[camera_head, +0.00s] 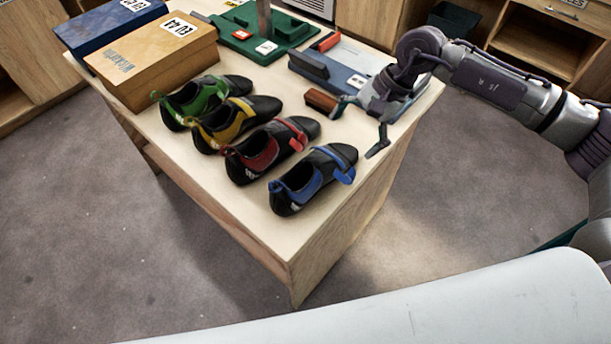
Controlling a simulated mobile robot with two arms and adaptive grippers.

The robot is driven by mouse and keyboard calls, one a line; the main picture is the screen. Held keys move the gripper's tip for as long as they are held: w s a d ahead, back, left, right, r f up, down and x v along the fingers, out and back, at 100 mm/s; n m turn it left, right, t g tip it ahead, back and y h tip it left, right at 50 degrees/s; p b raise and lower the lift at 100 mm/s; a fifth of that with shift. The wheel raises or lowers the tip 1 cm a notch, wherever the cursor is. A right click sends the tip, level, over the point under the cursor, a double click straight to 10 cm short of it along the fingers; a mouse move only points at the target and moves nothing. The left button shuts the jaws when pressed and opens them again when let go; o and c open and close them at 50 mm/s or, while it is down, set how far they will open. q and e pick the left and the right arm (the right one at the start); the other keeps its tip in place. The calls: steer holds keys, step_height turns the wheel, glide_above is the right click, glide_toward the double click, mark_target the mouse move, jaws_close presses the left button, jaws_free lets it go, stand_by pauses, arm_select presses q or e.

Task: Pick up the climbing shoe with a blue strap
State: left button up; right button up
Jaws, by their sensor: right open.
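The climbing shoe with a blue strap (312,180) is black with blue trim. It stands on the wooden table (282,243), nearest the table's front right corner, at the end of a row of shoes. My right gripper (358,128) is open and empty. It hangs over the table's right side, just behind and to the right of the blue-strap shoe, with one dark finger near the shoe's toe. I cannot tell its exact height above the table. My left gripper is not in view.
Shoes with red (270,150), yellow (236,124) and green (205,100) straps stand to the left, close together. A tan box (150,65) and a blue box (108,30) lie behind. A brown-handled brush (322,101) lies near my right gripper. The table's front strip is clear.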

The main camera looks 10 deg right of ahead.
mark_target(333, 154)
steer(key=x, duration=0.5)
steer(key=shift+p, duration=0.3)
steer(key=x, duration=0.1)
steer(key=p+x, duration=0.1)
steer(key=x, duration=0.2)
steer(key=shift+w+a+f+p, duration=0.3)
steer(key=shift+w+p, duration=0.05)
steer(key=shift+a+f, duration=0.1)
steer(key=shift+f, duration=0.15)
steer(key=c, duration=1.2)
